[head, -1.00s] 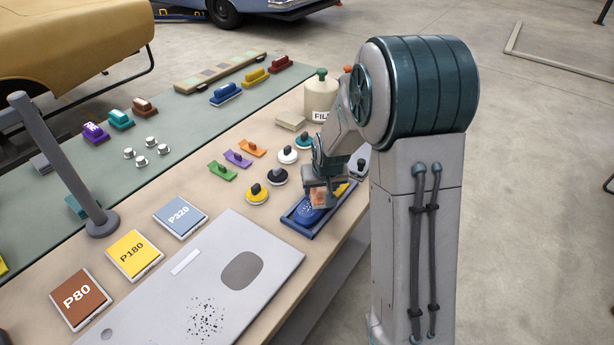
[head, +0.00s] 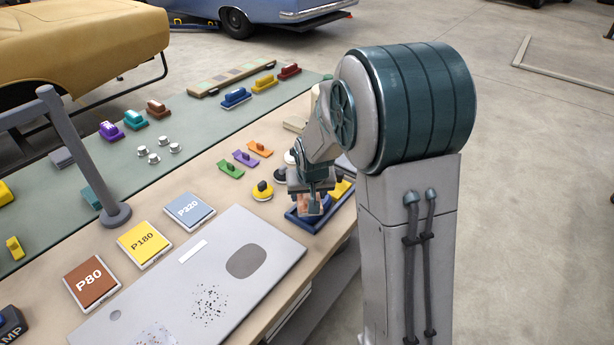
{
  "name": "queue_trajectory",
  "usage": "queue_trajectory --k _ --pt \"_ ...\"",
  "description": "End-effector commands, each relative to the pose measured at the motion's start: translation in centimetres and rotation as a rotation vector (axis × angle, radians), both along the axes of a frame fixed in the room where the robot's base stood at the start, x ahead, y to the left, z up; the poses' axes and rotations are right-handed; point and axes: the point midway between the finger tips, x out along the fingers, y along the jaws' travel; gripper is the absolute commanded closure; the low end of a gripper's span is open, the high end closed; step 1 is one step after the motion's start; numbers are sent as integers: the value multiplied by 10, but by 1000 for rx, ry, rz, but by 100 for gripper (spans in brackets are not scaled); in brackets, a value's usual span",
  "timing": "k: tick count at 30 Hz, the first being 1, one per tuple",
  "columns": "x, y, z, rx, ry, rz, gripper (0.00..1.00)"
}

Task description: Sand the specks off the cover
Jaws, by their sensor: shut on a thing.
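The cover (head: 225,265) is a flat grey panel on the bench, with an oval dark patch, a small round mark and a white strip. A cluster of dark specks (head: 209,303) lies on its front part; a paler speckled patch (head: 153,335) shows at the bottom edge. My gripper (head: 311,199) points down at the blue tray (head: 302,223) beyond the cover's right corner. It is shut on a small pinkish-brown block (head: 308,204), partly hidden by the fingers. I cannot tell whether the block touches the tray.
Pads marked P80 (head: 92,283), P180 (head: 144,243) and P320 (head: 189,211) lie left of the cover. A grey post (head: 83,155) stands behind them.

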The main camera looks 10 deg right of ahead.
Motion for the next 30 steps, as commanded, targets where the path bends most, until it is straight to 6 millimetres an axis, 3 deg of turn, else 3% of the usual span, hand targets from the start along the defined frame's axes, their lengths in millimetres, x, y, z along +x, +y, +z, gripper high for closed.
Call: queue_trajectory --k 16,30 --pt "0 -1 51 0 1 -2 67" --pt "0 -1 53 0 1 -2 67"
